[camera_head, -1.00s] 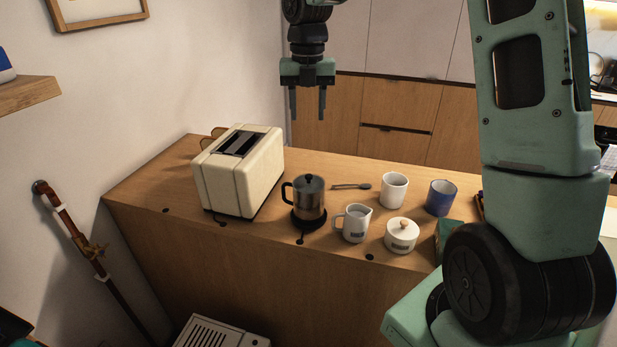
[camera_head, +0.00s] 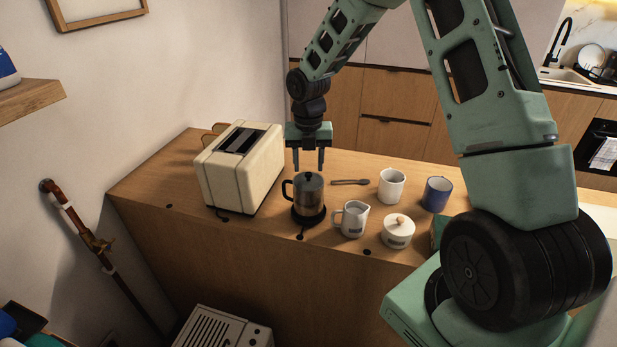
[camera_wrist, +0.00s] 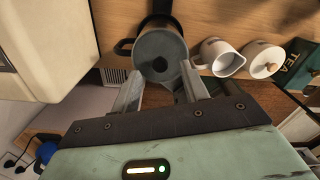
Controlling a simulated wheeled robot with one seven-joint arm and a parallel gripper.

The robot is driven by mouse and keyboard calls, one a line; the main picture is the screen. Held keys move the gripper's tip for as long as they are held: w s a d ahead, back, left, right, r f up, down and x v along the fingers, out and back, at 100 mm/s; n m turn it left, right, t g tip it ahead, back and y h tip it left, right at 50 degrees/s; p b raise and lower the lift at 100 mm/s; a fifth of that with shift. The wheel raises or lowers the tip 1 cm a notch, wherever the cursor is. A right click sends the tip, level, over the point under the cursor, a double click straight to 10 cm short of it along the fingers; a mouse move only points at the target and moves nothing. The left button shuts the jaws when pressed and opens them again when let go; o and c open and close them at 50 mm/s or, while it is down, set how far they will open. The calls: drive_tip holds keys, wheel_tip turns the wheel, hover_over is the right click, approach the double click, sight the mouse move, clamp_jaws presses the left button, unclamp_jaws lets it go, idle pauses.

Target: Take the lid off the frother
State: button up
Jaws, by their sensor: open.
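The frother (camera_head: 309,196) is a dark metal jug with a black handle on its left, standing upright on a round black base (camera_head: 308,219) on the wooden counter. Its round grey lid (camera_wrist: 160,52) with a dark central knob (camera_wrist: 159,65) is on top, and shows between my fingers in the wrist view. My gripper (camera_head: 308,170) points down, open and empty, above the frother. In the wrist view my gripper's fingertips (camera_wrist: 160,75) are either side of the lid's near part. I cannot tell whether they touch it.
A cream toaster (camera_head: 240,167) stands close on the left. A white pitcher (camera_head: 353,219), a lidded white pot (camera_head: 398,232), a white cup (camera_head: 391,185), a blue cup (camera_head: 437,194) and a spoon (camera_head: 350,182) are to the right.

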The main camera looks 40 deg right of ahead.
sight(308, 178)
drive_tip(key=shift+f, duration=1.3)
clamp_jaws()
